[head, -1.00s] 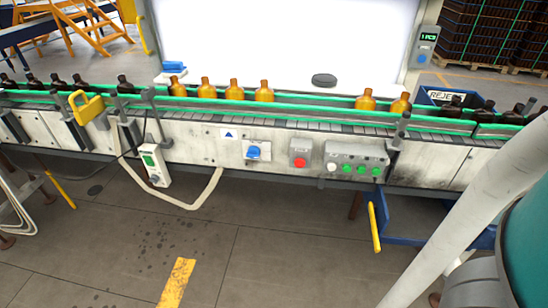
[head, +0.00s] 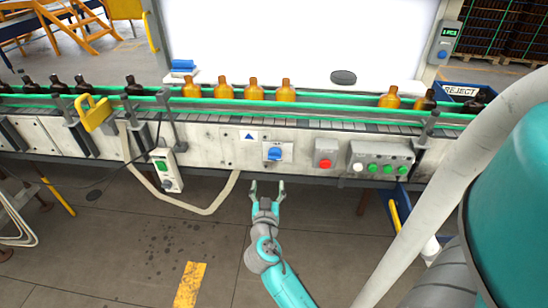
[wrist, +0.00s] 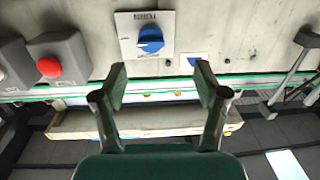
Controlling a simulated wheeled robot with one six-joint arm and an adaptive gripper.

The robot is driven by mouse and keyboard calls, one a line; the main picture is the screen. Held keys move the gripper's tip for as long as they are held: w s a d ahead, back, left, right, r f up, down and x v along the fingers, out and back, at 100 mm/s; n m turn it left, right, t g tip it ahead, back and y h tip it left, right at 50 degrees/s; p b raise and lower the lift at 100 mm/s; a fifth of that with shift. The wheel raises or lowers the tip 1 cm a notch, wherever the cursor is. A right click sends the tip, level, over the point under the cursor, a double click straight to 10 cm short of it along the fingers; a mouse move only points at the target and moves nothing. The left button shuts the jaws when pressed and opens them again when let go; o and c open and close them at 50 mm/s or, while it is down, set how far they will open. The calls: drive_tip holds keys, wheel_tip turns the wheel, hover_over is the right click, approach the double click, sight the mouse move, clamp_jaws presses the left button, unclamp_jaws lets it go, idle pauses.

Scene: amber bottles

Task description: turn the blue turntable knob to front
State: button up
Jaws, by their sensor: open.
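The blue turntable knob (head: 274,154) sits on a light plate on the conveyor's front panel, right of a small blue triangle sign. In the wrist view the blue knob (wrist: 151,39) is near the top middle, on a plate with small lettering too blurred to read. My gripper (head: 267,186) is open and empty, below the knob in the head view and apart from it. In the wrist view my gripper (wrist: 161,84) shows two spread fingers, with the knob above and between their tips. Nothing hides the knob.
A red button (head: 325,164) on a grey box is right of the knob. A box with white and green buttons (head: 380,160) is further right. A hanging pendant (head: 166,170) with a looping cable is at left. Amber bottles (head: 255,89) stand on the conveyor behind green rails.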

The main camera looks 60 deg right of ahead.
sight(274, 158)
drive_tip(key=shift+m+g+h, duration=0.4)
drive_tip(key=shift+m+g, duration=0.1)
drive_tip(key=shift+m, duration=0.1)
drive_tip(key=x, duration=0.4)
drive_tip(key=r+x, duration=0.1)
drive_tip(key=x, duration=0.7)
drive_tip(key=shift+s+d+r, duration=0.15)
drive_tip(key=shift+d+r, duration=0.2)
drive_tip(key=shift+d, duration=0.1)
drive_tip(key=c, duration=1.1)
